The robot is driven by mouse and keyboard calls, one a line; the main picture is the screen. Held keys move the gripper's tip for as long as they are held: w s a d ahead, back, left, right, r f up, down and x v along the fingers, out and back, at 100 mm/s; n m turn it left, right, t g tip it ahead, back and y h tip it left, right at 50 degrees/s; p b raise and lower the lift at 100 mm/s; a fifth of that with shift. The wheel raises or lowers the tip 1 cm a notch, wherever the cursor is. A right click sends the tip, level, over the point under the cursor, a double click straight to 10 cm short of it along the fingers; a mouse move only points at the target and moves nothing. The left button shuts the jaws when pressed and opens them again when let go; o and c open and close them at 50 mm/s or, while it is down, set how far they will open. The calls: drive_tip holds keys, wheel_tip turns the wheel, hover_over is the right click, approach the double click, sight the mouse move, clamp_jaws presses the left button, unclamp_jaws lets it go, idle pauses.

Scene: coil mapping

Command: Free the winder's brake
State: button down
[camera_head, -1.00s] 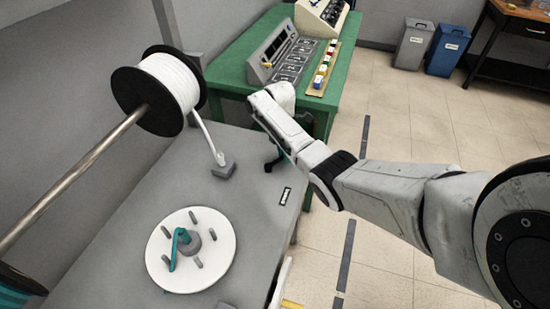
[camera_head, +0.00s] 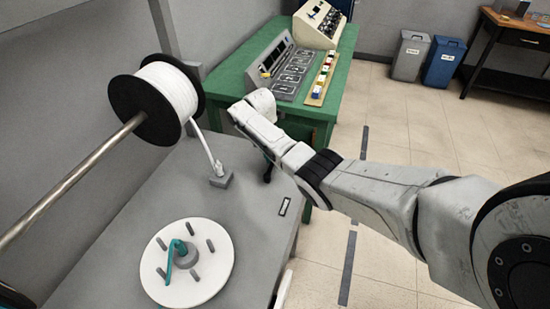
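The winder's white disc (camera_head: 205,282) lies on the grey bench at the lower left, with several grey pegs and a grey hub. A teal strand or crank bends over beside its hub. My gripper's fingers are hidden behind the arm or cannot be made out.
A white spool (camera_head: 168,92) hangs on a metal rod (camera_head: 80,175) at the left. Its white strand runs down to a grey block (camera_head: 221,181) on the bench. A green table (camera_head: 343,55) with control panels stands behind. The floor at right is clear up to two bins (camera_head: 411,55).

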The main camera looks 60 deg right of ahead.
drive_tip(key=shift+w, duration=0.1)
idle(0.3)
drive_tip(key=c, duration=1)
unclamp_jaws()
drive_tip(key=shift+o, duration=0.2)
drive_tip(key=shift+r, duration=0.1)
wheel_tip(320, 180, up, 10)
drive_tip(key=w, duration=0.2)
drive_tip(key=shift+a+r, duration=0.15)
drive_tip(key=shift+r, duration=0.1)
drive_tip(key=shift+s+f, duration=0.1)
